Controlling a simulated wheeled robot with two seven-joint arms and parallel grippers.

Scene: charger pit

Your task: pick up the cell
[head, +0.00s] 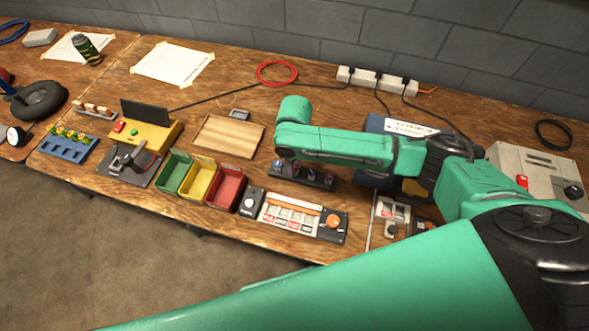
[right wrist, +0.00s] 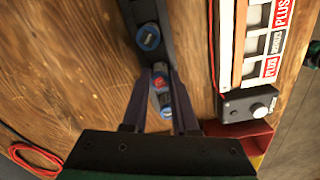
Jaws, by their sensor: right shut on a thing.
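A black rack (right wrist: 153,15) with upright cells stands on the wooden bench; it also shows below my right forearm in the head view (head: 318,182). A blue-topped cell (right wrist: 148,37) sits in the rack beyond my fingertips. My right gripper (right wrist: 161,74) points down at the rack, its fingers shut on a cell (right wrist: 159,82) with a red mark on its end. Another blue end (right wrist: 165,103) shows between the fingers, nearer the palm. The wrist hides most of the gripper in the head view. My left gripper is not in view.
Right beside the rack is a sorting panel (head: 290,214) with red-labelled slots. Green (head: 173,170), yellow (head: 198,178) and red (head: 225,187) bins stand left of it. A wooden board (head: 228,137) lies behind the bins. A power strip (head: 377,80) lies by the wall.

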